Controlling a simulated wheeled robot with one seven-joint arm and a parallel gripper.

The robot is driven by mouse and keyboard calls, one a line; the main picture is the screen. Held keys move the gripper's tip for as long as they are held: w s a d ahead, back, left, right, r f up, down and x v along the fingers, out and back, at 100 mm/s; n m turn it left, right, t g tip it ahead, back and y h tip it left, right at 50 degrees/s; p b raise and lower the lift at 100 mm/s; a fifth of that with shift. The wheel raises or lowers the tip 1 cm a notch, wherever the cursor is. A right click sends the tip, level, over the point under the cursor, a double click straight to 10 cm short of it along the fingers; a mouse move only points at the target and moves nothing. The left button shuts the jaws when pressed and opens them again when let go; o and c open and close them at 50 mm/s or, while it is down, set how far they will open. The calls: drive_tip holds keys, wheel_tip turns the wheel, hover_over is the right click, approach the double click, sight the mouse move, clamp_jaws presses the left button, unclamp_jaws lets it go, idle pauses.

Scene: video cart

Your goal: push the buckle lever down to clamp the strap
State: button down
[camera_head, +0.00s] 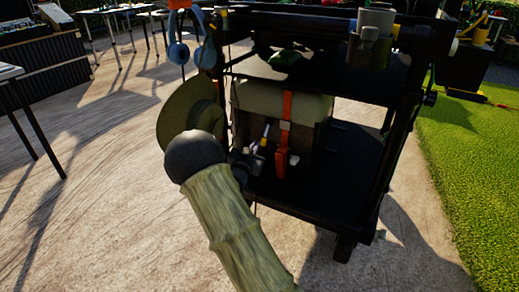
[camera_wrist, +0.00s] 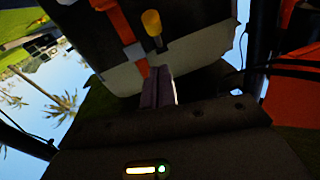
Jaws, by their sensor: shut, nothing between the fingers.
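An orange strap (camera_head: 281,158) runs down the front of a pale-topped case (camera_head: 255,98) on the cart; it also shows in the wrist view (camera_wrist: 112,14). A small grey buckle (camera_wrist: 134,52) sits on the strap. A lever with a yellow tip (camera_wrist: 152,22) sticks out beside the strap in the wrist view. My gripper (camera_wrist: 158,72) is shut and empty, its fingertips close to the buckle and just below the lever in the picture. Whether they touch either cannot be told.
The black cart frame (camera_head: 385,150) has uprights around the case. A hat (camera_head: 185,112) and blue headphones (camera_head: 178,52) hang at its left, and a cylinder (camera_head: 370,48) is mounted at upper right. The lower shelf (camera_head: 335,195) is bare right of the strap.

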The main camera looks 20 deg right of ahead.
sight(263, 139)
drive_tip(key=shift+w+d+f+b, duration=0.45)
drive_tip(key=shift+w+d, duration=0.15)
drive_tip(key=shift+w, duration=0.1)
drive_tip(key=shift+w+d+f+b, duration=0.4)
drive_tip(key=shift+w+d+b, duration=0.15)
drive_tip(key=shift+w, duration=0.2)
drive_tip(key=shift+w+d+f+b, duration=0.4)
drive_tip(key=shift+w+d+f, duration=0.05)
drive_tip(key=shift+w+d, duration=0.25)
drive_tip(key=shift+f, duration=0.1)
